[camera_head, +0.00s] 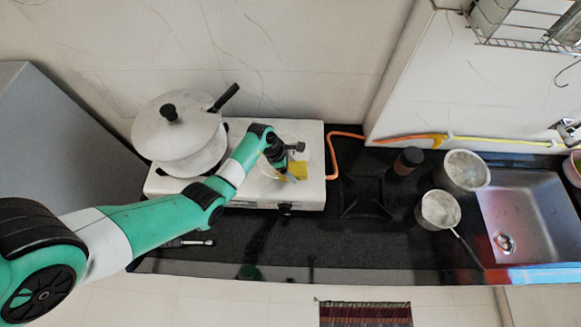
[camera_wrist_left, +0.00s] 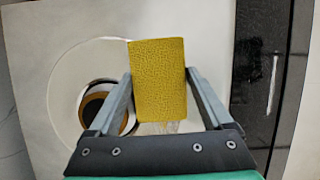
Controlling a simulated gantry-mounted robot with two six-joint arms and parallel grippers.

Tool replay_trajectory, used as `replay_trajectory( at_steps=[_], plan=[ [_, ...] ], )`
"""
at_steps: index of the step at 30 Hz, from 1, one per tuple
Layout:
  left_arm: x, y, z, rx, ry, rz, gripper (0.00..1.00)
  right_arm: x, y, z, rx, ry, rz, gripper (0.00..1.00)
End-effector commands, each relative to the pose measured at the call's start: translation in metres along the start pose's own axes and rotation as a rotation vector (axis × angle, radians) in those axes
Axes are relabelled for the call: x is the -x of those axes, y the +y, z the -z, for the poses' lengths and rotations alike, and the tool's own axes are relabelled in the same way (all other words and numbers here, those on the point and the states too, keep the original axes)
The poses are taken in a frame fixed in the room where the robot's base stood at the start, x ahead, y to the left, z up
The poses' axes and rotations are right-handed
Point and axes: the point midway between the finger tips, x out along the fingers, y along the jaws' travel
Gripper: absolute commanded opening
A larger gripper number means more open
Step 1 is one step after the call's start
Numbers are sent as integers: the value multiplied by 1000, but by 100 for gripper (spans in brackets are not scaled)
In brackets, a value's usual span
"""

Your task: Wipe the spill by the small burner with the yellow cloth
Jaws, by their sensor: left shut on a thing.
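My left gripper (camera_head: 290,168) is over the right part of the white stove (camera_head: 245,196), shut on the yellow cloth (camera_head: 299,170). In the left wrist view the cloth (camera_wrist_left: 158,80) is a flat yellow rectangle held between the two fingers (camera_wrist_left: 158,88). The small burner (camera_wrist_left: 98,100), a round recess with a dark and orange-brown centre, lies left of the cloth and is partly covered by the left finger. A faint glossy streaked patch (camera_wrist_left: 165,127) shows just below the cloth, perhaps the spill; the cloth may hide more. My right gripper is not in view.
A large lidded pot (camera_head: 180,142) with a dark handle stands on the stove's left. An orange hose (camera_head: 332,152) runs beside the stove's right edge. A black stand (camera_head: 365,198), a dark jar (camera_head: 408,160), two pots and the sink (camera_head: 525,220) lie right.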

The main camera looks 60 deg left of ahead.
Motion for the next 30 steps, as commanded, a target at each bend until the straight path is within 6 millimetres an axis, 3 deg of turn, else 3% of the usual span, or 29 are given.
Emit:
replay_trajectory(
  at_steps=[12, 21, 30],
  plan=[
    [18, 3, 34, 5, 2, -1, 32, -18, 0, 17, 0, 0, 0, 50],
    [20, 5, 43, 5, 3, -4, 32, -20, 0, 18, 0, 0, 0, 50],
    [30, 8, 72, 7, 6, -5, 32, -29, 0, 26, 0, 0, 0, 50]
  ],
)
